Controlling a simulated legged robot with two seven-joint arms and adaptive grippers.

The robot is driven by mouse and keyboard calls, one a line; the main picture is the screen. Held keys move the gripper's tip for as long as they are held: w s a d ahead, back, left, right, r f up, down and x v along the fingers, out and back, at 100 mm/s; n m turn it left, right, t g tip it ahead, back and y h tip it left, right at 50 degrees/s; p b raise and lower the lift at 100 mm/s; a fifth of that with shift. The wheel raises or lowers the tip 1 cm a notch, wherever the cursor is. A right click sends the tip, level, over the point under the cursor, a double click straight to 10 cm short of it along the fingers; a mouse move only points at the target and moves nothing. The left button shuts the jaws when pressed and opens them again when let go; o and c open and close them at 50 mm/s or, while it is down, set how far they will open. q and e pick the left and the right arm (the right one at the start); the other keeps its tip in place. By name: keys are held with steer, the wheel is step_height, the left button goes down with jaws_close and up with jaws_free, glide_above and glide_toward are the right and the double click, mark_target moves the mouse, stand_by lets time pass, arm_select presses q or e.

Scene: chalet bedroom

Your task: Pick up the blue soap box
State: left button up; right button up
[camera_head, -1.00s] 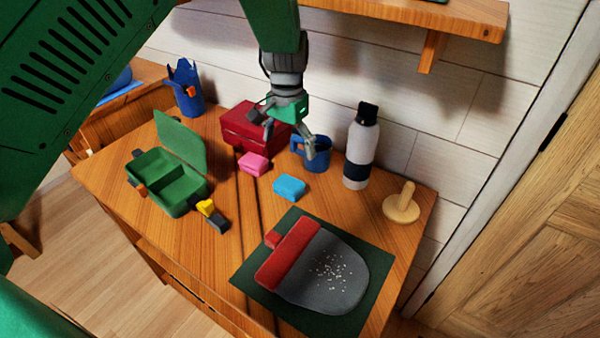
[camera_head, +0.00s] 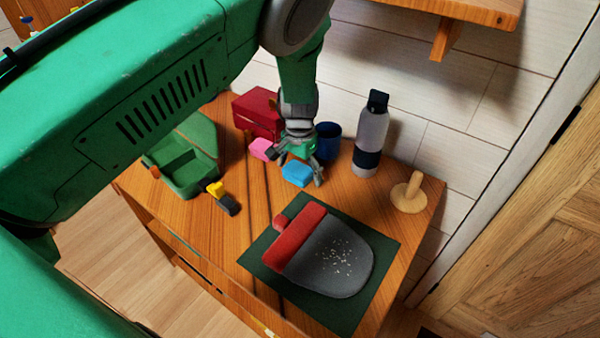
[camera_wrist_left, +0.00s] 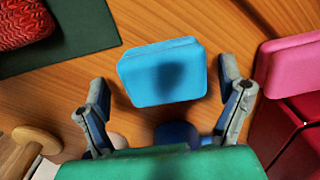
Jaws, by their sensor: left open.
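The blue soap box (camera_head: 297,174) is a small light-blue block on the wooden table. My left gripper (camera_head: 299,174) is open right above it, with its fingers coming down around it in the head view. In the left wrist view the blue soap box (camera_wrist_left: 163,73) lies ahead between the two spread fingers of my left gripper (camera_wrist_left: 162,85), with a gap on each side. A dark shadow falls on its top. I cannot tell how high the fingertips are above the table. My right gripper is not in view.
A pink box (camera_head: 262,149) and red case (camera_head: 258,112) stand close by. A blue mug (camera_head: 328,141) and bottle (camera_head: 371,135) are behind. A dark green mat (camera_head: 258,249) with a red and grey item lies in front. A green open box (camera_head: 183,170) is left.

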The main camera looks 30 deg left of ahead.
arm_select(q)
steer(key=shift+f, duration=0.15)
steer(key=shift+a, duration=0.15)
steer(key=shift+a, duration=0.1)
steer(key=c, duration=0.6)
steer(key=shift+a, duration=0.1)
steer(key=c, duration=0.7)
